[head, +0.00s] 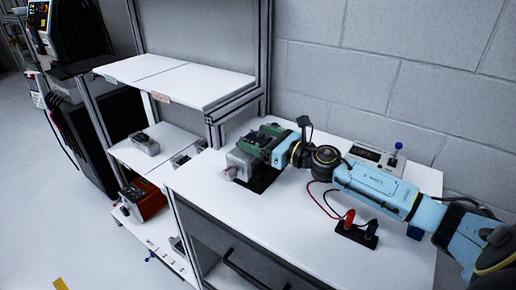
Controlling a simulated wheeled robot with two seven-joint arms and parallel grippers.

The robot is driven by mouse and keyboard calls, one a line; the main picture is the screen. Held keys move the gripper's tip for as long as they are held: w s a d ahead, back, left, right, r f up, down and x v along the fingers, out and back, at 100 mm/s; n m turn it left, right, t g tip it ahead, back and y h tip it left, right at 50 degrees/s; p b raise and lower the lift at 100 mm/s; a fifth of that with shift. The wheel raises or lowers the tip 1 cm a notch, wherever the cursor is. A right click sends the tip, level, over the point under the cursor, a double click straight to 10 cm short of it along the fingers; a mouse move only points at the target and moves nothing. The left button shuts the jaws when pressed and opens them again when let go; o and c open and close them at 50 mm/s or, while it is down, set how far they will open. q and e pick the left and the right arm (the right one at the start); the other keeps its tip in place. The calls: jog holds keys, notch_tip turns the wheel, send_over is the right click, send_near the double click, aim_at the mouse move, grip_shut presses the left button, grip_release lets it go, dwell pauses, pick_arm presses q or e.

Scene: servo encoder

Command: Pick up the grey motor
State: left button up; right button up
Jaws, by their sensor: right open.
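My right arm (375,183) reaches in from the right across the white table. Its gripper (262,152) is at the left part of the table, open, right against a grey motor (241,160) with a short shaft pointing left. The motor sits at a dark base (262,181). A green part (268,131) shows just behind the gripper. The fingertips are partly hidden, and I cannot tell whether they touch the motor. Another grey motor-like unit (145,143) lies on the middle shelf to the left. My left gripper is not in view.
A red and a black plug (356,228) with cables stand in a holder on the table below my arm. A box with a blue-knobbed lever (397,150) stands behind the arm. A shelf rack (185,84) borders the table on the left.

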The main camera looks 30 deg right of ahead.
grip_shut()
jog(key=shift+d+r, duration=0.1)
jog(key=shift+r, duration=0.1)
dwell(0.5)
jog(key=shift+w+r, duration=0.1)
jog(key=shift+r, duration=0.05)
